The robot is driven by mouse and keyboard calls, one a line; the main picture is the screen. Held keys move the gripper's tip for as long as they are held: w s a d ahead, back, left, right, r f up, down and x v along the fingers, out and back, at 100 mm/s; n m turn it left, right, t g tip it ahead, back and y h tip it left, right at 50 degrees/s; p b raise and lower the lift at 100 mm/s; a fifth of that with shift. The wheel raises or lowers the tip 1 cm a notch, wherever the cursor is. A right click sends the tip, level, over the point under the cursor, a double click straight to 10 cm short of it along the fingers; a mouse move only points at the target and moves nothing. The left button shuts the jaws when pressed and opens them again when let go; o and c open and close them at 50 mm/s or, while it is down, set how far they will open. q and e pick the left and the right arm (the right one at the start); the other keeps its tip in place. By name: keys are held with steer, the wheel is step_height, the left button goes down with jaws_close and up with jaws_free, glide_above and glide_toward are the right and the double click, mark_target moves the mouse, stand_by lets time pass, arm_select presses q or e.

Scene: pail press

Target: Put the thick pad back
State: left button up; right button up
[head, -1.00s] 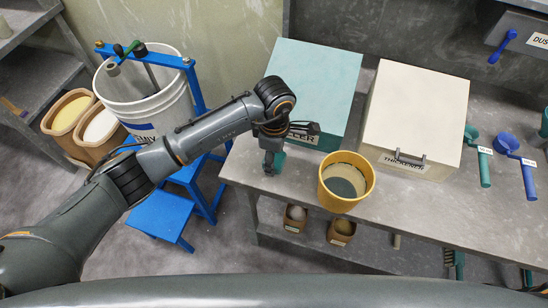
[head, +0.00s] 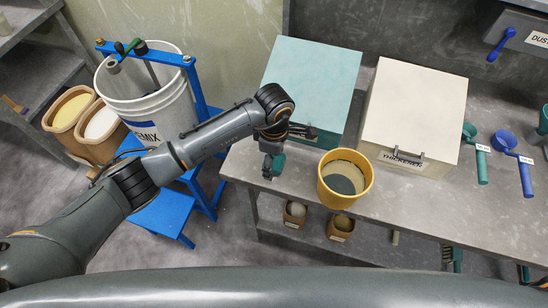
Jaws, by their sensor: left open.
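My left gripper (head: 268,168) is open, pointing down at the front left edge of the grey bench. A teal piece (head: 280,162) shows right beside its fingers; I cannot tell what it is or whether they touch. A cream box (head: 419,105) labelled THICKENER, with a dark front handle, stands on the bench. A teal box (head: 317,75) stands left of it, its label mostly hidden by my wrist. I cannot make out any thing that is clearly a thick pad. My right gripper is not in view.
A yellow bucket (head: 324,188) with grey-green contents stands near the front edge of the bench (head: 400,195). A white pail (head: 152,105) sits in a blue frame (head: 191,64) at left. Teal (head: 481,165) and blue (head: 526,178) scoops lie at right.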

arm_select(q)
steer(key=shift+r, duration=0.25)
step_height(320, 180, up, 12)
steer(key=b, duration=0.3)
steer(key=shift+b, duration=0.35)
steer(key=shift+f, duration=0.1)
